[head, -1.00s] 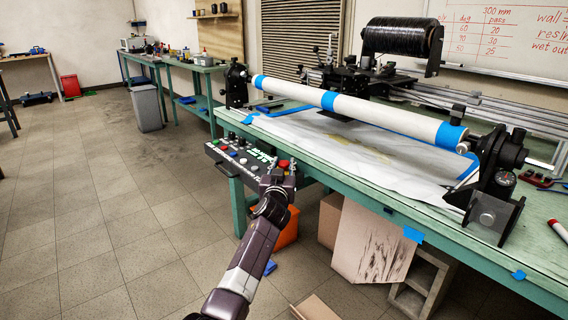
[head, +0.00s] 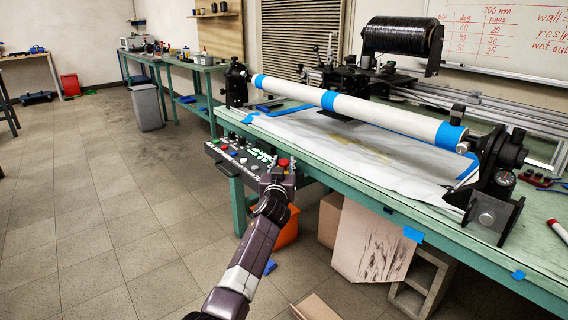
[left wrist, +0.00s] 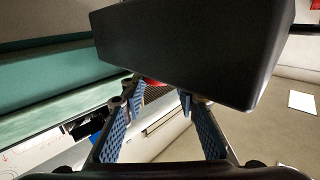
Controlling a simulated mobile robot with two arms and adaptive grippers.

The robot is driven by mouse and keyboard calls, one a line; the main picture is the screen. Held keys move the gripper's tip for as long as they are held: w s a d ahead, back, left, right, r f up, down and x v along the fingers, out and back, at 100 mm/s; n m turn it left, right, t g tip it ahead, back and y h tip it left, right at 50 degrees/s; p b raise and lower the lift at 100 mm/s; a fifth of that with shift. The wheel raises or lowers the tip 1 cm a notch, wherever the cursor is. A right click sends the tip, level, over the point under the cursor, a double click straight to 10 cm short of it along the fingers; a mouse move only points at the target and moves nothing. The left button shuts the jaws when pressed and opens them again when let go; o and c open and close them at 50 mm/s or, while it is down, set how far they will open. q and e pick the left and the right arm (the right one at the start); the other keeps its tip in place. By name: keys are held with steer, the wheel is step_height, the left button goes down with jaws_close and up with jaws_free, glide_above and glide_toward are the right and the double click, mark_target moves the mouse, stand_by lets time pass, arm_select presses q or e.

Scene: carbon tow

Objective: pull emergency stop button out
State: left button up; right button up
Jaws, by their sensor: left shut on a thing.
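The control panel (head: 232,156) is a dark box with several coloured buttons and a lit green display, mounted at the left front edge of the green bench. The red emergency stop button (head: 283,162) is at its right end, by the fingertips of my left gripper (head: 281,174). In the left wrist view the panel is a large dark block (left wrist: 190,45). A bit of the red button (left wrist: 153,82) shows between the blue-padded fingers of my left gripper (left wrist: 160,93). The fingers are shut on the button, mostly hidden there. My right gripper is not in view.
The green bench (head: 450,235) carries a long white tube (head: 385,117) with blue tape, held between two end stands. An orange bin (head: 288,226) and cardboard (head: 372,240) are beneath it. The tiled floor to the left is open.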

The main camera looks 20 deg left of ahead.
arm_select(q)
steer(key=o, duration=1.1)
steer(key=shift+r, duration=0.1)
steer(key=shift+c, duration=0.2)
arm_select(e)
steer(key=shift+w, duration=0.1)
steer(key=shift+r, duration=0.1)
arm_select(q)
steer(key=shift+s+d+p, duration=0.1)
steer(key=shift+s+p, duration=0.25)
steer(key=shift+p, duration=0.15)
steer(key=shift+p+v, duration=0.65)
steer(key=shift+v, duration=0.2)
steer(key=p+v, duration=0.1)
steer(key=v, duration=0.2)
steer(key=shift+p, duration=0.4)
steer(key=shift+s, duration=0.3)
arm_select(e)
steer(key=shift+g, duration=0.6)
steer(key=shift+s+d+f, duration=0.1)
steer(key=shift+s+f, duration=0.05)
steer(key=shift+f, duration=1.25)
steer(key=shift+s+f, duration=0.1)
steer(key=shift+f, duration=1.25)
